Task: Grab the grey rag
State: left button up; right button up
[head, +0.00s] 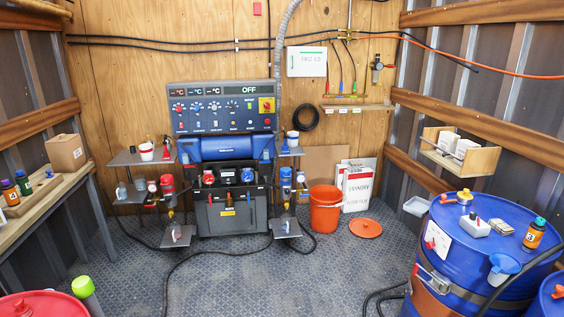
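I cannot make out a grey rag anywhere in the head view. A small pale grey item (501,227) lies on top of the blue drum (470,260) at the right, but it is too small to identify. Neither of my grippers shows in this view.
A spray machine (225,108) with a control panel stands at the back wall, small shelves at its sides. An orange bucket (325,215) and its lid (365,228) are on the floor. Black hoses (200,253) cross the floor. A wooden bench (45,205) is at left. The middle floor is mostly clear.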

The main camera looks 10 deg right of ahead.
aim_at(352, 169)
jog(key=i+l+z, duration=0.1)
jog(key=i+l, duration=0.5)
jog(key=i, duration=0.3)
jog(key=i+l+z, duration=0.15)
jog(key=i+l, duration=0.15)
jog(key=i, duration=0.15)
jog(key=i+l, duration=0.25)
jog(key=i, duration=0.2)
jog(key=i+z, duration=0.1)
jog(key=i, duration=0.5)
jog(key=i+j+z, duration=0.15)
jog(key=i, duration=0.45)
jog(key=i+j+z, duration=0.1)
jog(key=i, duration=0.5)
jog(key=j, duration=0.1)
